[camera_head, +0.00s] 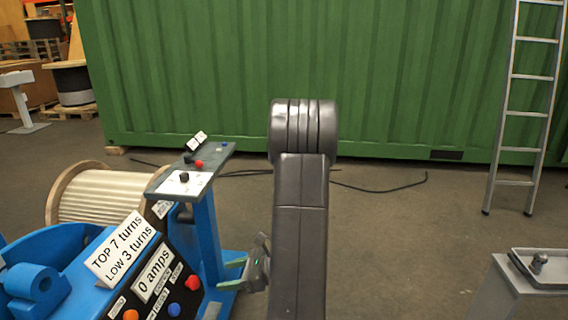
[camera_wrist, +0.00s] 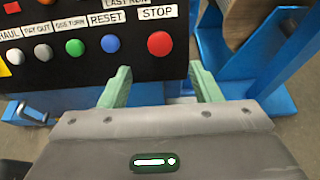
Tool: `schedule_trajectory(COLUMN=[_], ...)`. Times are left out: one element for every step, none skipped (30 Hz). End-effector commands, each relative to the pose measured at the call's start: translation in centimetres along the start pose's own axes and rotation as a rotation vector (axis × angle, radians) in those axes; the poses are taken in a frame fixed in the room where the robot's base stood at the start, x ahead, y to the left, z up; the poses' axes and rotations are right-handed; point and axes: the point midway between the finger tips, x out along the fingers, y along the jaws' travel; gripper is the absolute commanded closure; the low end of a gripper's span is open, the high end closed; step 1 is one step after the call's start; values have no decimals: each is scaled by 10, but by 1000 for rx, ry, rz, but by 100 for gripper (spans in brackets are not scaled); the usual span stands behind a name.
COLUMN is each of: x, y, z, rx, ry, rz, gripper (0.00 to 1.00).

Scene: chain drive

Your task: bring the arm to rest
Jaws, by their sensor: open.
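My gripper (camera_wrist: 161,88) is open, with its two green fingers spread apart and nothing between them in the wrist view. It points at the lower edge of a black button panel (camera_wrist: 75,62) on the blue machine. In the head view my gripper (camera_head: 236,274) shows low beside my dark grey arm, to the right of the machine's front panel and near the foot of a blue post. Part of it is hidden behind my arm. The red STOP button (camera_wrist: 160,43) lies just beyond the fingers; I see no contact with it.
The blue machine (camera_head: 88,248) fills the lower left, with a blue stand (camera_head: 208,235) carrying a small control plate. A wooden reel (camera_head: 105,196) stands behind. A grey pedestal (camera_head: 490,290) is at lower right. A ladder (camera_head: 528,110) leans by the green container (camera_head: 410,70). Open floor lies between.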

Motion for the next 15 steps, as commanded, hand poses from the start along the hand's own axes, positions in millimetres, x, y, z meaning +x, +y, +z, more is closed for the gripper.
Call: schedule_trajectory(x=[11, 17, 25, 30, 36, 44, 49, 55, 62, 67, 72, 79, 83, 87, 92], y=[1, 1, 1, 1, 1, 1, 1, 1, 1, 1, 1, 1, 1, 1, 1], z=[-1, -1, -1, -1, -1, -1, -1, -1, -1, -1, -1, -1, -1, -1, 0], rx=[0, 0, -1, -1, -2, -1, -1, -1, -1, -1, -1, 0, -1, -1, -1], ry=[0, 0, 0, 0, 0, 0, 0, 1, 0, 0, 0, 0, 1, 1, 0], rz=[6, 5, 6, 4, 5, 5, 5, 6, 5, 6, 5, 4, 5, 4, 3], gripper=[42, 42, 42, 42, 42, 42, 42, 42, 42, 42, 42, 42, 42, 42, 42])
